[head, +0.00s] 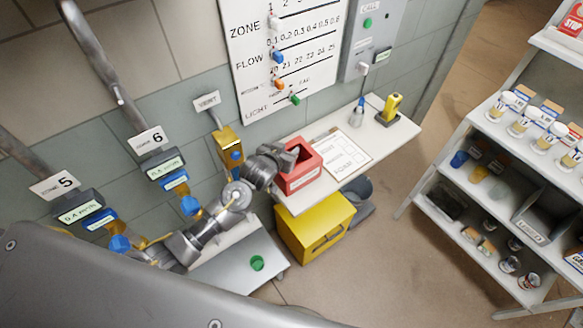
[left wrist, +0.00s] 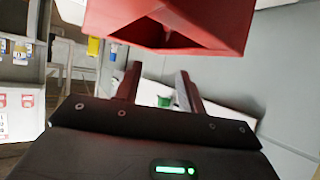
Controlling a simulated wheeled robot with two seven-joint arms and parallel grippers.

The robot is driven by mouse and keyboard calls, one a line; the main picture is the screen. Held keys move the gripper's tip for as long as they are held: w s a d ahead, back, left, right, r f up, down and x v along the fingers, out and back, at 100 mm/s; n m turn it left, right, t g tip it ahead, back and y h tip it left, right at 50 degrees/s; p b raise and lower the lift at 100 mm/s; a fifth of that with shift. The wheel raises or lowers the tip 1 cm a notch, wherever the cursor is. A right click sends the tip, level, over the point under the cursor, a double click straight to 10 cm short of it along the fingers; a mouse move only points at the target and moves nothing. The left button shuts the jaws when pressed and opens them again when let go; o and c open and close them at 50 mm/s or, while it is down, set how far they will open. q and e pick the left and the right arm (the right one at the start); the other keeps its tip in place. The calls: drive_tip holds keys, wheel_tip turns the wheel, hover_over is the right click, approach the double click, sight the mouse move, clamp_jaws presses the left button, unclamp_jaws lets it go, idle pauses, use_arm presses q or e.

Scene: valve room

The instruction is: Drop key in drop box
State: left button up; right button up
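The red box (head: 301,182), open at the top with a pale label on its front, sits on the left part of the white shelf (head: 375,150). It is the likely drop box. My left gripper (head: 290,158) is at its upper left rim in the head view. In the left wrist view, the red box (left wrist: 215,22) fills the top, just beyond the gripper fingers (left wrist: 159,74). The fingers are apart, and no key shows between them. I see no key in either view. My right gripper is not in view.
A clipboard sheet (head: 343,152) and a yellow device (head: 391,108) are on the shelf. A yellow case (head: 314,228) stands below. A green cup (head: 257,263) is on a lower grey surface. Valve pipes line the wall at left. A stocked rack (head: 490,170) stands right, with clear floor between.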

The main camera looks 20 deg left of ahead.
use_arm(q)
drive_tip(key=b+v, duration=0.2)
drive_tip(key=v, duration=0.8)
drive_tip(key=shift+s+r, duration=0.2)
drive_tip(key=shift+s, duration=0.1)
drive_tip(key=s+a+f+g+y, duration=0.1)
drive_tip(key=s+a+f+g, duration=0.15)
drive_tip(key=s, duration=0.65)
drive_tip(key=s+a+f+g, duration=0.2)
drive_tip(key=s+f+g, duration=0.15)
drive_tip(key=s, duration=0.55)
drive_tip(key=s+a+f+g+y, duration=0.1)
drive_tip(key=s+a+f+g, duration=0.15)
drive_tip(key=s, duration=0.75)
wheel_tip(320, 180, down, 28)
drive_tip(key=g+b, duration=0.1)
drive_tip(key=b, duration=0.3)
drive_tip(key=s+a+f+b, duration=0.1)
drive_tip(key=s+f, duration=0.7)
drive_tip(key=f, duration=0.2)
drive_tip(key=s+a+f+g+b, duration=0.1)
drive_tip(key=s+f, duration=0.8)
drive_tip(key=f, duration=0.2)
drive_tip(key=shift+a+f+b, duration=0.15)
drive_tip(key=shift+a+b, duration=0.1)
drive_tip(key=shift+b, duration=0.1)
